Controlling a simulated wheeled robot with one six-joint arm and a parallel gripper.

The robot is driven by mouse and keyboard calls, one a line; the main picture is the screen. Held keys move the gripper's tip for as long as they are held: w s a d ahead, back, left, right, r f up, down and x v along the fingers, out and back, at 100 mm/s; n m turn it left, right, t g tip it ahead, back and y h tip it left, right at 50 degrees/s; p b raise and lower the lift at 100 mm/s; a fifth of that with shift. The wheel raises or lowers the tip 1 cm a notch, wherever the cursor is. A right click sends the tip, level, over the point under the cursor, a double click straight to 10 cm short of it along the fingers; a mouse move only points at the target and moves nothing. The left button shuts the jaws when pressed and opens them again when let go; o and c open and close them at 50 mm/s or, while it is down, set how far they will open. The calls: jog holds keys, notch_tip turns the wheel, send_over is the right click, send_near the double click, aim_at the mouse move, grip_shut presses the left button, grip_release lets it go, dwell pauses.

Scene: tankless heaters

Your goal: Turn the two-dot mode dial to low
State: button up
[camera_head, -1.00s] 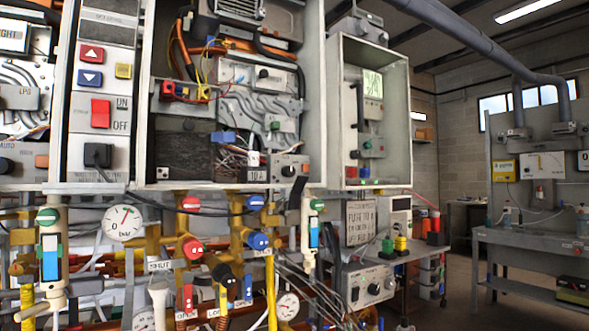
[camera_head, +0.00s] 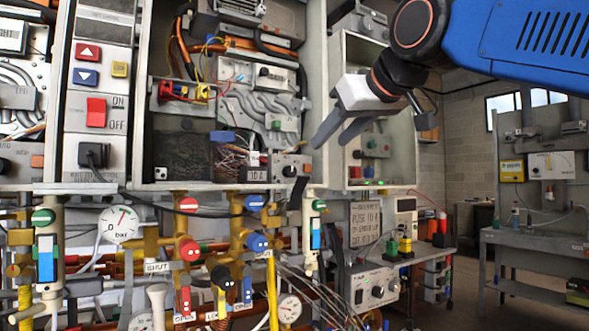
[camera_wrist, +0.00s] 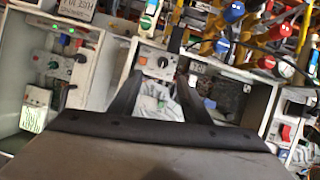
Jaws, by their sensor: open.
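My gripper (camera_head: 331,143) is open and empty, in front of the gap between the open heater cabinet and the cabinet to its right. A small grey box with a black dial (camera_head: 289,170) is at the lower right of the open cabinet, left of my fingertips. In the wrist view, where the scene appears turned over, that dial (camera_wrist: 163,62) shows between my two fingers (camera_wrist: 158,74), apart from them. Another black dial (camera_head: 264,72) is higher in the cabinet. I cannot make out two-dot marks on either, nor their settings.
Pipes with red and blue valve handles (camera_head: 257,242) and gauges (camera_head: 121,224) run below the cabinets. The right cabinet (camera_head: 400,160) stands behind my gripper. A lower box with a dial (camera_head: 378,292) and a workbench (camera_head: 540,238) are at right.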

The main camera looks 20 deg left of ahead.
jog(key=a, duration=0.1)
send_near(292, 170)
jog(key=x, duration=0.8)
jog(key=shift+w+a+f, duration=0.15)
jog(key=shift+w+a, duration=0.05)
jog(key=shift+c, duration=0.3)
jog(key=c, duration=1)
